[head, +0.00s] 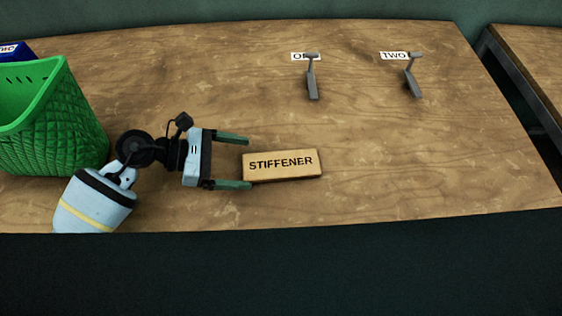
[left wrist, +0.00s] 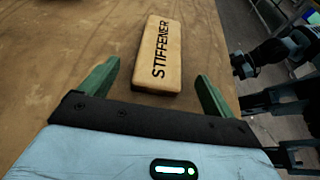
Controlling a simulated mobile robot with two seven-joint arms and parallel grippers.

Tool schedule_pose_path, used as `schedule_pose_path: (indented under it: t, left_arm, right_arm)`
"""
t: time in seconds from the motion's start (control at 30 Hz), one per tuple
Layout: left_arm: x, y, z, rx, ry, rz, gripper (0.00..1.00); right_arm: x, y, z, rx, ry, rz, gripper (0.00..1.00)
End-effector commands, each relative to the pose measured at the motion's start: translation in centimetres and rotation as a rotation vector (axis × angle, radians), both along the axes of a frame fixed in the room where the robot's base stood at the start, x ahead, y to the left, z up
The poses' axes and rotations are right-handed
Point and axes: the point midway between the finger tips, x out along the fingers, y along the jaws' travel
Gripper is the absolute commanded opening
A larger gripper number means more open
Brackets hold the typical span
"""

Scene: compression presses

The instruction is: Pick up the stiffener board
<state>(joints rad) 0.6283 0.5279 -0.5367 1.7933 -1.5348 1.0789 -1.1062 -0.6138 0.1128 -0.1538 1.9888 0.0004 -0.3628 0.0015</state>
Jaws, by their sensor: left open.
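The stiffener board (head: 281,173) is a small tan block with STIFFENER in black letters, lying flat on the wooden table. My left gripper (head: 241,162) is open at the board's left end, its green fingers pointing right toward it. In the left wrist view the board (left wrist: 160,55) lies ahead of the open fingers (left wrist: 155,90), between their lines. Its near end is close to the fingertips; I cannot tell whether anything touches. My right gripper does not show in the head view; dark arm parts show at the right of the left wrist view.
A green basket (head: 50,125) stands at the left with a blue object (head: 15,50) behind it. Two grey levers, one (head: 312,80) by a partly hidden label and one (head: 412,78) by the label TWO (head: 393,56), stand at the back. The table (head: 430,150) right of the board is clear.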

Motion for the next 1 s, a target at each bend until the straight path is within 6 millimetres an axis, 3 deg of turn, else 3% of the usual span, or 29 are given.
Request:
schedule_pose_path:
  t: [0.27, 0.6, 0.9, 1.0]
  left_arm:
    - [0.0, -1.2, -0.3, -0.001, 0.0, 0.0, 0.89]
    - [0.1, -5.1, -2.0, -0.001, -0.001, 0.0, 0.89]
    - [0.1, -5.5, -2.3, 0.0, -0.001, 0.0, 0.89]
    - [0.1, -5.5, -2.3, 0.0, -0.001, 0.0, 0.77]
  right_arm:
    - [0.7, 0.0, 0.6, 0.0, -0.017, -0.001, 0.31]
    - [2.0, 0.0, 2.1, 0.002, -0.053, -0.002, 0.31]
    - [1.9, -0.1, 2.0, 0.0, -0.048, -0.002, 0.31]
    - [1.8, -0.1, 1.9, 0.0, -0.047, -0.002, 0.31]
